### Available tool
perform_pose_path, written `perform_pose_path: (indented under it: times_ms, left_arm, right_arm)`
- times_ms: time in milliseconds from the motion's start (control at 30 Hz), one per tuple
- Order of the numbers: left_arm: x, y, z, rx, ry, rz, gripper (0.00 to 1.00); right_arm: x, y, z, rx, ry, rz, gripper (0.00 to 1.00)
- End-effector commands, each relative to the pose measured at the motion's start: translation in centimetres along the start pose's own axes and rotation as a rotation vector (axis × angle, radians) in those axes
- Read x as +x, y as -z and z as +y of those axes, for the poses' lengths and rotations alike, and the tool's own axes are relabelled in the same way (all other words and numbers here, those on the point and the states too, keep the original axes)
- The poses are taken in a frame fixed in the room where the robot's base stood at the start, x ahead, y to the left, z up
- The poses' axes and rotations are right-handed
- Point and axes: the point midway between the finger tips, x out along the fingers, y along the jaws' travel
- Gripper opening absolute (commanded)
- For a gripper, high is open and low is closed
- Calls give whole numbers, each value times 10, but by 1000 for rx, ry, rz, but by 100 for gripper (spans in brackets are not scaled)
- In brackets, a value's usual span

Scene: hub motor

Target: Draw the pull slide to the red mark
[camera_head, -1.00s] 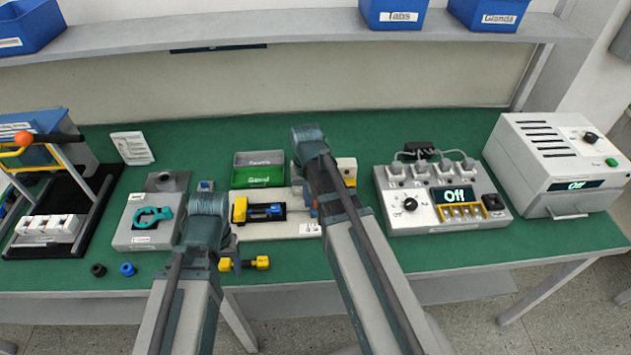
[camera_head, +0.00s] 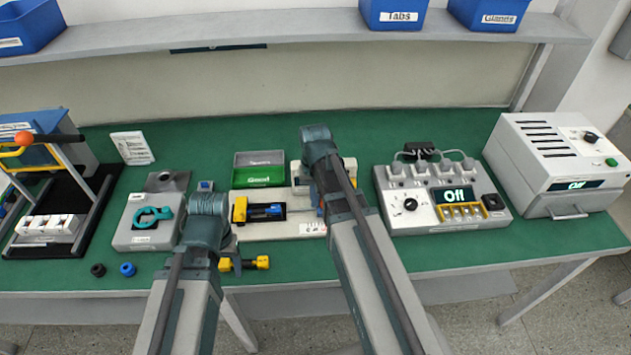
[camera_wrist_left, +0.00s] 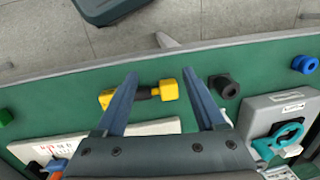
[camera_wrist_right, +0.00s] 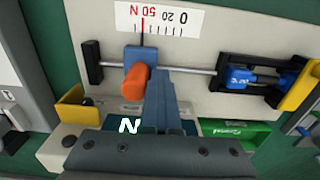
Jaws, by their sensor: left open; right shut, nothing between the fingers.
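The pull slide (camera_wrist_right: 139,58), a blue block with an orange peg (camera_wrist_right: 134,82), sits on a metal rod near the rod's left end post in the right wrist view. The red mark (camera_wrist_right: 142,30) is a thin line on the white scale (camera_wrist_right: 180,18), and the slide is roughly in line with it. My right gripper (camera_wrist_right: 163,75) is shut and empty, its fingers just right of the peg; contact is unclear. In the head view my right arm hides most of the slide. My left gripper (camera_wrist_left: 160,78) is open above a yellow-and-black tool (camera_wrist_left: 140,93), clear of the slide.
A blue motor part with a yellow block (camera_wrist_right: 302,85) is at the rod's other end. A green bin (camera_head: 258,178) stands behind the fixture. Black (camera_head: 98,270) and blue (camera_head: 127,269) rings lie at the front left.

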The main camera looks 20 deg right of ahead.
Motion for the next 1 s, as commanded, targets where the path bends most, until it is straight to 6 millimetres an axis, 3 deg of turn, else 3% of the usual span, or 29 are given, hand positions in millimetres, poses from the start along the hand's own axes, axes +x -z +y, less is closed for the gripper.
perform_pose_path:
  times_ms: [767, 1000]
  left_arm:
    - [0, 0, 0, 0, 0, 0, 71]
    - [-11, -1, -1, 0, 0, 0, 71]
  right_arm:
    - [0, 0, -15, 0, -1, 0, 0]
    - [-11, 0, -15, 0, 0, 0, 0]
